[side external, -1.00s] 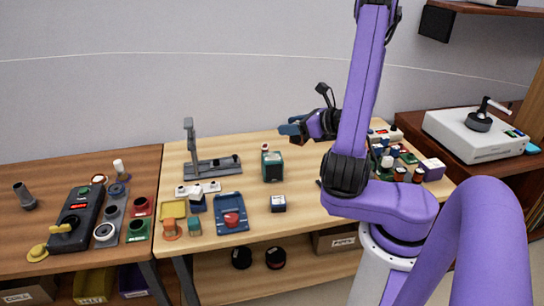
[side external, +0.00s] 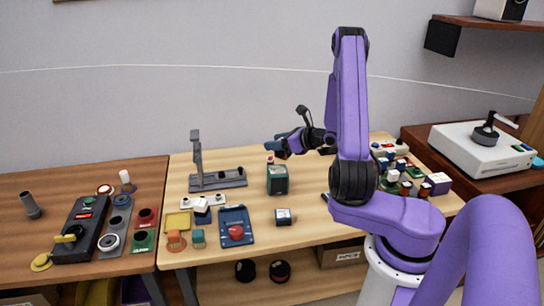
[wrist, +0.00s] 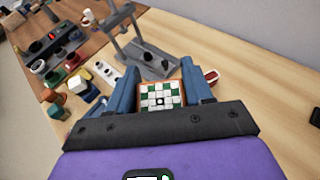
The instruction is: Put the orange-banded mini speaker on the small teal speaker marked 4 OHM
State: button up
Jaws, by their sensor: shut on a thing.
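My gripper (side external: 278,146) is in the air above and close behind the dark teal box (side external: 278,180) in the side view. In the wrist view its blue fingers (wrist: 160,96) are shut on a block with an orange rim and a white-and-green checkered face, which I take for the orange-banded mini speaker (wrist: 161,97). The held block cannot be made out in the side view. The teal box stands upright on the table. A smaller teal cube (side external: 198,239) stands at the front left. No 4 OHM marking is readable on either, so I cannot tell which is the target.
A grey stand (side external: 218,181) is behind and left of the teal box. A red-and-white item (wrist: 211,76) lies near the gripper. Several small blocks crowd the right end. Table around the dark block is clear.

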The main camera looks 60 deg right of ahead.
jog(key=w+f, duration=0.1)
jog(key=w+d+f, duration=0.1)
jog(key=f, duration=0.1)
jog(key=shift+w+d+f, duration=0.1)
jog(key=shift+w+f, duration=0.15)
jog(key=shift+w, duration=0.05)
jog(key=shift+w+d+f, duration=0.1)
jog(key=shift+w+f, duration=0.05)
jog(key=shift+f, duration=1.55)
jog(key=shift+f, duration=0.1)
jog(key=o, duration=1.1)
